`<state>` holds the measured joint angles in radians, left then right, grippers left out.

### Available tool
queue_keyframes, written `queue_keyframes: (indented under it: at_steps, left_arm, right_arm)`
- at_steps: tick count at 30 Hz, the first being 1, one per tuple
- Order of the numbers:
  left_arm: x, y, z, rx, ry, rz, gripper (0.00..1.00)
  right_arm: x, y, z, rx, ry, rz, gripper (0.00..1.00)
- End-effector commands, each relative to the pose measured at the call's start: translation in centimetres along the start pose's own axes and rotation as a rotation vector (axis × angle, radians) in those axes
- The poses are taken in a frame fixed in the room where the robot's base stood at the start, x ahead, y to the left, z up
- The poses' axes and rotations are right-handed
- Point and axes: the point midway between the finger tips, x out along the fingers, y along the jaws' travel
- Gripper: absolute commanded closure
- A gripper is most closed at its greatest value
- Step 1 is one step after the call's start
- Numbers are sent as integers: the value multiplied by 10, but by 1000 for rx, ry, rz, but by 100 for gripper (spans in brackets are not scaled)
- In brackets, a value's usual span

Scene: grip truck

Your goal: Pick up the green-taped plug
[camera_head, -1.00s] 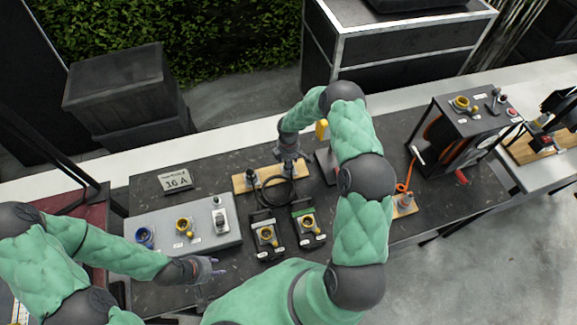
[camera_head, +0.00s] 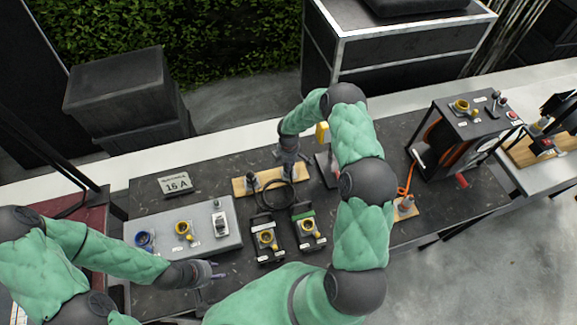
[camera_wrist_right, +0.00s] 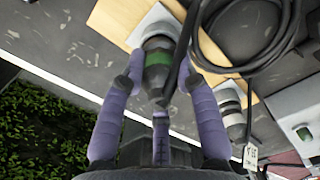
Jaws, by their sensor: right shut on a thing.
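The green-taped plug (camera_wrist_right: 157,62) is dark with a green band and stands between the purple fingers of my right gripper (camera_wrist_right: 160,85) in the right wrist view. The fingers are shut on it. A pale square base is seen beyond the plug; I cannot tell whether the plug is clear of it. In the head view my right gripper (camera_head: 288,172) is over the right part of a wooden board (camera_head: 268,181), and hides the plug. A second plug with a white band (camera_wrist_right: 231,104) stands beside it. My left gripper (camera_head: 214,271) is empty with fingers apart, low at the left.
A black cable (camera_head: 273,194) loops in front of the board. A grey socket panel (camera_head: 203,228) is at the left, and a cable reel (camera_head: 447,145) at the right.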

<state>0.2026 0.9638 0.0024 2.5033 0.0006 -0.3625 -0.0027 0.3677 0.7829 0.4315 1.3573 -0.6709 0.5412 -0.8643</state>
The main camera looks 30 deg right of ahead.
Motion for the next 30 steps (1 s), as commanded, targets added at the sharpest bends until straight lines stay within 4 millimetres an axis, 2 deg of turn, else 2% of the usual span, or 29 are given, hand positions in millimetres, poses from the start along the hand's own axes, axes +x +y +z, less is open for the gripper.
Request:
queue_keyframes:
  at_steps: [6,11,18,24,30]
  left_arm:
    - [8,-3,0,0,0,0,60]
    - [9,-3,0,0,0,0,60]
    - [14,-5,0,0,0,0,60]
    - [21,-8,-1,0,0,0,60]
    - [25,-9,-1,0,0,0,60]
  right_arm:
    - [-25,2,0,1,1,5,100]
    - [-46,-17,0,-2,1,3,100]
    - [-86,-51,0,-1,1,4,100]
    - [-101,-91,-1,-2,1,2,100]
    - [-114,-120,-1,-2,0,1,100]
